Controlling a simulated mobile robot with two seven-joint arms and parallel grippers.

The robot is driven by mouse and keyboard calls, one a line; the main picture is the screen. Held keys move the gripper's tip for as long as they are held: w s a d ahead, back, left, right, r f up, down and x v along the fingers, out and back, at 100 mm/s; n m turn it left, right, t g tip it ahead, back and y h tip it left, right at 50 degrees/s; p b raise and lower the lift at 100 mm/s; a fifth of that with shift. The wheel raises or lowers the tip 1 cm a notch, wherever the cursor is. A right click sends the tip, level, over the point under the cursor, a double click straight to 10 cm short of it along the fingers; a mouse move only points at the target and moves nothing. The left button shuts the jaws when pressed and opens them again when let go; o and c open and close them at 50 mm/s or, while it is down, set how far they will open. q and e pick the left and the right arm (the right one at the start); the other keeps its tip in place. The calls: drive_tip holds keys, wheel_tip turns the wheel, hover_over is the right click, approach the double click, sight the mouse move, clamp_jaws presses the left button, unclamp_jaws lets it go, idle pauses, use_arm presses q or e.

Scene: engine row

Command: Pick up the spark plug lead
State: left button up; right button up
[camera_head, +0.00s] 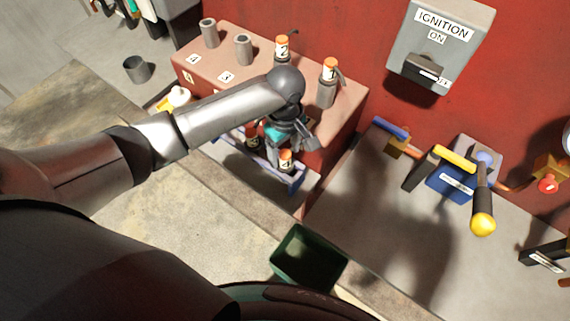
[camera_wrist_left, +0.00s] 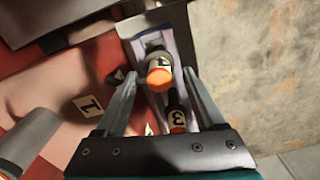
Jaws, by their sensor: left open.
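Two spark plug leads with orange tops lie in the narrow tray (camera_head: 297,184) along the near side of the red engine block. The lead marked 4 (camera_head: 285,161) is nearer, and another lead (camera_head: 252,139), marked 3 in the wrist view, is behind it. My left gripper (camera_head: 293,140) is open above the tray. In the left wrist view, the nearer lead (camera_wrist_left: 158,70) appears between the spread fingers and the lead marked 3 (camera_wrist_left: 177,117) is close to the palm. Contact cannot be told. My right gripper is out of view.
On the engine block (camera_head: 225,70), leads marked 2 (camera_head: 282,47) and 1 (camera_head: 328,82) stand upright beside two bare posts. A green bin (camera_head: 307,259) stands in front. The ignition box (camera_head: 440,45) is on the red wall; a blue device with levers (camera_head: 452,184) is at right.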

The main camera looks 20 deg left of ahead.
sight(285, 167)
use_arm(q)
wheel_tip(285, 167, down, 2)
drive_tip(key=shift+f, duration=0.2)
clamp_jaws()
idle(0.5)
